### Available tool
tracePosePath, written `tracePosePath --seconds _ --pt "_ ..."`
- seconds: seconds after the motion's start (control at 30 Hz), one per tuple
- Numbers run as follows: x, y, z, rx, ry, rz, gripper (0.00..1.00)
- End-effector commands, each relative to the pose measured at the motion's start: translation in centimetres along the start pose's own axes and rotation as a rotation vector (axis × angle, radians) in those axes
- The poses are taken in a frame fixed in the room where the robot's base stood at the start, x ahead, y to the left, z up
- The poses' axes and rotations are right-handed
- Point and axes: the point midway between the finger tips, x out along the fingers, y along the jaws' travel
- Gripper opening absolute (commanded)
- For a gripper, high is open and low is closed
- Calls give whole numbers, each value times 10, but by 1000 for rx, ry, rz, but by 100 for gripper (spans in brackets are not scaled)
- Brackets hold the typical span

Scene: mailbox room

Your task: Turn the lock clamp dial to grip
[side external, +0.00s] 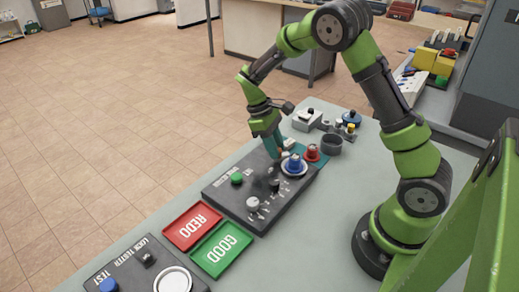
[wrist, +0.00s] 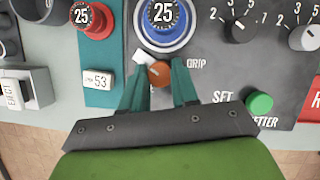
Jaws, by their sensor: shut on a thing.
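The lock clamp dial (wrist: 159,74) is a small round orange-brown knob with a white piece at its upper left. It sits just below the blue knob (wrist: 163,13) marked 25, and the word GRIP is printed to its right. My gripper (wrist: 159,69) has its two teal fingers on either side of the dial, shut on it. In the side external view my gripper (side external: 277,152) reaches down to the far edge of the dark panel (side external: 222,196), beside the blue knob (side external: 294,163). The dial is hidden there by the fingers.
A red knob (wrist: 95,20) marked 25 and a small 53 tag (wrist: 97,80) are to the left. Red REDO (side external: 193,226) and green GOOD (side external: 222,250) trays lie beside the panel.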

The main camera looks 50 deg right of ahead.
Motion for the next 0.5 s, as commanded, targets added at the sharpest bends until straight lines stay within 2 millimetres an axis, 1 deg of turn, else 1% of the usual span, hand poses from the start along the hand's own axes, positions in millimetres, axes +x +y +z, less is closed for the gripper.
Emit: tracePosePath --seconds 0.5 --pt "-2 4 0 457 6 -189 0"
